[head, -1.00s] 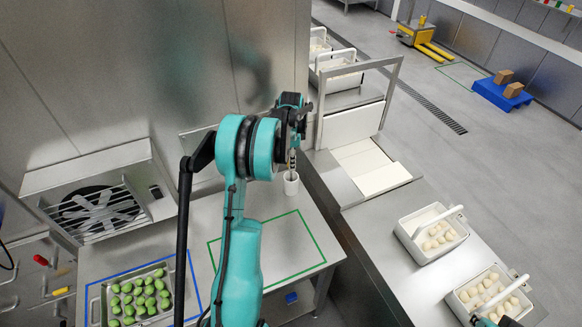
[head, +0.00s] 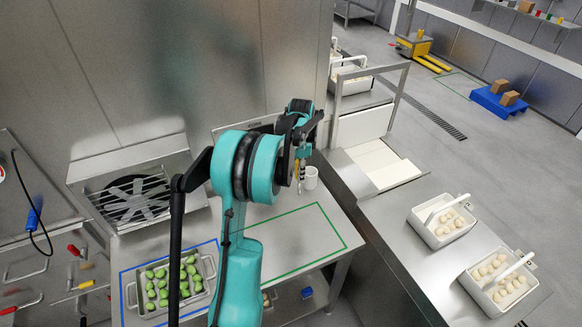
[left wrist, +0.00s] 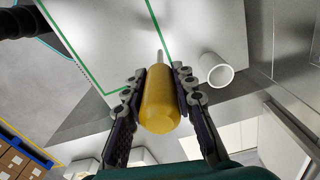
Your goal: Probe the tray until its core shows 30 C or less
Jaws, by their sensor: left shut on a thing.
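My left gripper (head: 300,172) is shut on a probe with a yellow handle (left wrist: 160,100). The probe's thin metal tip (left wrist: 160,55) points away from the gripper, clear of other things in the left wrist view. A white cup (head: 311,178) stands on the steel table just right of the gripper; in the left wrist view the cup (left wrist: 215,69) looks empty. The tray (head: 212,268) of green filled pasta (head: 170,282) sits inside a blue outline at the table's left. No temperature reading is visible. Only a dark sliver at the bottom right edge may be my right gripper.
A fan unit (head: 130,200) stands behind the tray. A green outlined area (head: 300,245) on the table is empty. Two white containers (head: 425,232) of pale pasta stand on the right counter. A steel frame (head: 368,75) rises behind the cup.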

